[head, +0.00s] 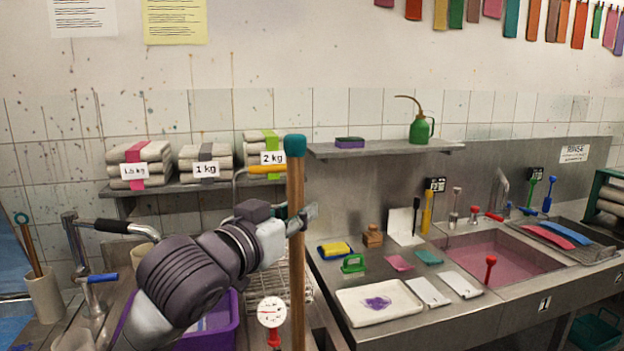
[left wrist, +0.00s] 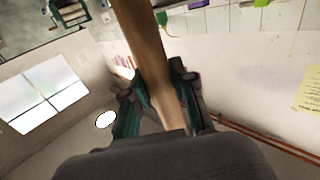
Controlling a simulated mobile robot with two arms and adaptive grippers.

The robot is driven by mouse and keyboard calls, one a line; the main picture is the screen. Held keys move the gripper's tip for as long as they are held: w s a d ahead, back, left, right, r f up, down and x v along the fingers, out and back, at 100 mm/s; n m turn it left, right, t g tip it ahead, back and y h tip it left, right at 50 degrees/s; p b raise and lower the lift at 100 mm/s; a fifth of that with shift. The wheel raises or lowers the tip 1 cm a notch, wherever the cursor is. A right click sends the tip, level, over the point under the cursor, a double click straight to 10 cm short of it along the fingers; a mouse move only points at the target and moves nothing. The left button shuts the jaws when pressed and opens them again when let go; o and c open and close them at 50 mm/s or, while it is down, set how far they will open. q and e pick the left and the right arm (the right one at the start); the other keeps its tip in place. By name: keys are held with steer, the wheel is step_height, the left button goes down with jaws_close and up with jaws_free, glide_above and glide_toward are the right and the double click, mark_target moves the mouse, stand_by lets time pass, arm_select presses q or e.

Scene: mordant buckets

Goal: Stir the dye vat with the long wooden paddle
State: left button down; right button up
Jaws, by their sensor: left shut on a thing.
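The long wooden paddle (head: 296,270) stands nearly upright in the middle of the head view, with a teal cap on top. Its lower end runs out of the picture. My left gripper (head: 300,222) is shut around its upper shaft. In the left wrist view the paddle shaft (left wrist: 147,50) passes between the fingers of my left gripper (left wrist: 160,105). A sink basin of pink liquid (head: 500,254) lies to the right, apart from the paddle; I cannot tell whether it is the dye vat. My right gripper is not in view.
A purple tub (head: 214,335) sits below my left arm. A wire rack (head: 292,282) and a dial (head: 271,312) are beside the paddle. The steel counter holds a white tray (head: 378,302) and small tools. A wall shelf (head: 385,150) is behind.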

arm_select(q)
steer(key=s+a+f+n+t+y, duration=0.1)
steer(key=s+a+f+n+y, duration=0.2)
steer(key=f, duration=1.1)
steer(key=s+a+f+n+t+y, duration=0.1)
steer(key=s+a+f+n+y, duration=0.1)
steer(key=s+a+f+y, duration=0.3)
steer(key=s+a+f, duration=0.2)
steer(key=a+f, duration=0.1)
steer(key=f, duration=0.2)
steer(key=s+a+f, duration=0.2)
steer(key=a+f, duration=0.1)
steer(key=f, duration=0.2)
steer(key=shift+a+n+y, duration=0.15)
steer(key=shift+n+y, duration=0.25)
